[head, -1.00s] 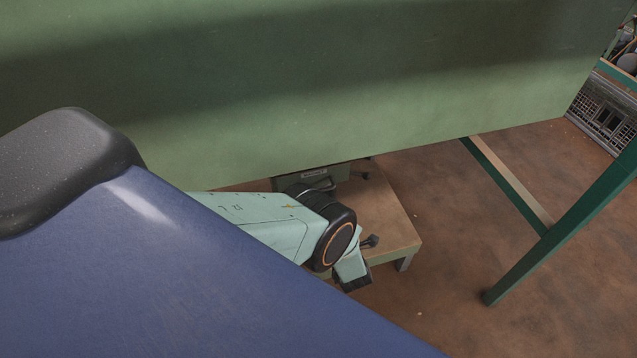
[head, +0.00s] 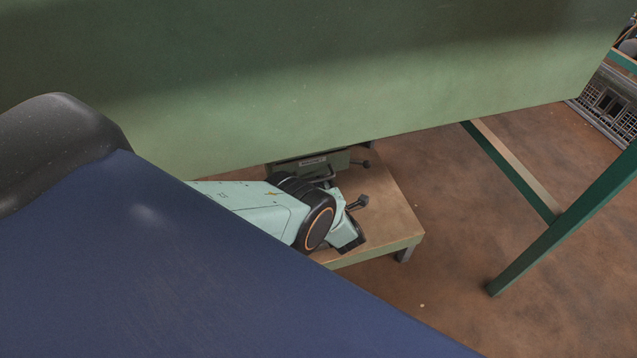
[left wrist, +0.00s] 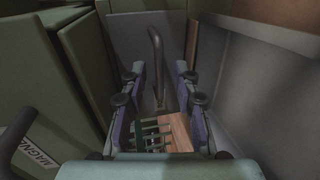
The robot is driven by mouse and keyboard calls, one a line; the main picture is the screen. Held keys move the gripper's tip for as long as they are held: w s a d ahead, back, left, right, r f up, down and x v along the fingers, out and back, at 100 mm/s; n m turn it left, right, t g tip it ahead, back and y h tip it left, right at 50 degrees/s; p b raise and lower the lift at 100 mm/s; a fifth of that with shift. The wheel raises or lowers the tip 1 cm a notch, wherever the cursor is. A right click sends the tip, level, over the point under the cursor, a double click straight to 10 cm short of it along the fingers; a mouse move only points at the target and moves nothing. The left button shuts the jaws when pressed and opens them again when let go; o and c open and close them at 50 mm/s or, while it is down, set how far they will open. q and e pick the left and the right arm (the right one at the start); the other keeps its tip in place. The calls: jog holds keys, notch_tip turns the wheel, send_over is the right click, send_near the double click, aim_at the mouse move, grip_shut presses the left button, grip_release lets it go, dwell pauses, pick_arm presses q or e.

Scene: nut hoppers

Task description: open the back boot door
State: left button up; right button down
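My left gripper (left wrist: 159,72) is open in the left wrist view, its two purple-padded fingers standing apart. A bent grey metal handle (left wrist: 155,45) stands upright between and beyond the fingertips; I see no clear contact. It is in front of a grey-green panel (left wrist: 122,32), which may be the boot door; I cannot tell for sure. In the head view my left wrist (head: 338,230) is low under the hopper, and its fingertips cannot be made out. My right gripper is in neither view.
The large green hopper wall (head: 380,80) hangs over my left arm. Below it, a green box (head: 300,163) with a label and handle stands on a wood-topped platform (head: 390,215). A green leg (head: 560,230) stands at right. Brown floor between them is clear.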

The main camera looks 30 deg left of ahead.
pick_arm(q)
jog(key=shift+w+a, duration=0.2)
jog(key=shift+a, duration=0.1)
jog(key=shift+c, duration=0.4)
grip_shut()
